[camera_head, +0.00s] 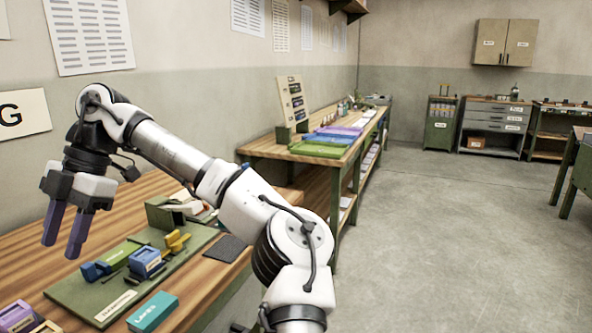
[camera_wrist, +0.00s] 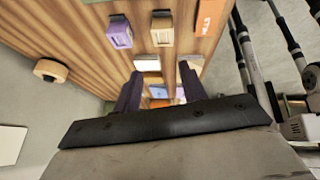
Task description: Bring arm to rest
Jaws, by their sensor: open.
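My gripper (camera_head: 64,231) hangs from my raised arm at the left of the head view, fingers pointing down above the wooden workbench (camera_head: 65,220). Its two purple-grey fingers are apart, with nothing seen between them. In the wrist view my gripper (camera_wrist: 157,85) also shows its fingers apart, with the bench top beyond them.
A purple block (camera_head: 17,316) sits at the bench's lower left. A dark flat pad (camera_head: 225,248) lies near the front edge. A second bench with coloured trays (camera_head: 320,148) stands behind. Open grey floor (camera_head: 450,240) lies to the right. A wall is close behind the arm.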

